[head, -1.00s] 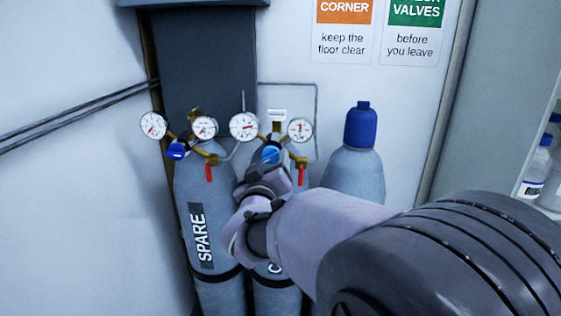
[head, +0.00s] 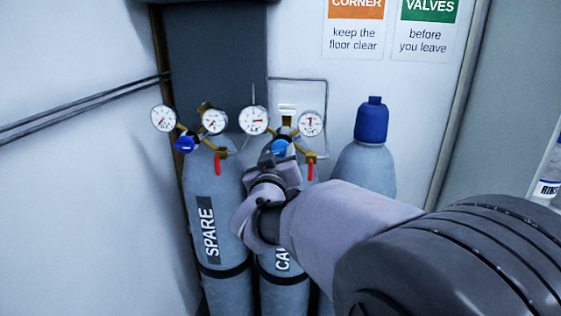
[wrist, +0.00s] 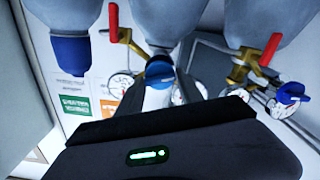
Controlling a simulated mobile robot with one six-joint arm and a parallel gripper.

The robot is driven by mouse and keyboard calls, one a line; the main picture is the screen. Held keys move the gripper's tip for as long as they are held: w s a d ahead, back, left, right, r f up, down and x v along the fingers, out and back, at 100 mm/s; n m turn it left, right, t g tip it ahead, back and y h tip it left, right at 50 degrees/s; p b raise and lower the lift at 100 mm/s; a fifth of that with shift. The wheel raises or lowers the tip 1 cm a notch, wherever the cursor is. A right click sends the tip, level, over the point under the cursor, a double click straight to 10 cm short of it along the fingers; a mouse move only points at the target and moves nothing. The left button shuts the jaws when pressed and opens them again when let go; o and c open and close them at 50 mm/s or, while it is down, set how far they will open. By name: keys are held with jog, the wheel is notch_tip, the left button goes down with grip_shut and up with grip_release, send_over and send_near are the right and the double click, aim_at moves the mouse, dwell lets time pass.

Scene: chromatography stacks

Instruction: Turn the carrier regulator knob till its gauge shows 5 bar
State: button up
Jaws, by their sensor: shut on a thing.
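The carrier regulator's blue knob (head: 280,147) shows at the front of the middle cylinder in the head view, just above my gripper (head: 275,168). My gripper is shut on this knob; the wrist view shows the knob (wrist: 159,72) at the jaws, which hide part of it. The carrier cylinder (head: 283,298) carries a label partly hidden by my arm. Its two gauges are a left one (head: 254,120) and a right one (head: 311,123). Their needles are too small for me to read a value.
The SPARE cylinder (head: 215,185) stands close on the left with its own blue knob (head: 186,142) and two gauges. Red valve levers hang beside both regulators, one at the carrier (head: 310,168). A capped cylinder (head: 366,165) stands on the right.

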jog(key=o, duration=1.4)
jog(key=s, duration=0.5)
jog(key=s+p, duration=0.1)
jog(key=s, duration=1.1)
jog(key=shift+s+a+p, duration=0.2)
jog(key=shift+a+p, duration=0.1)
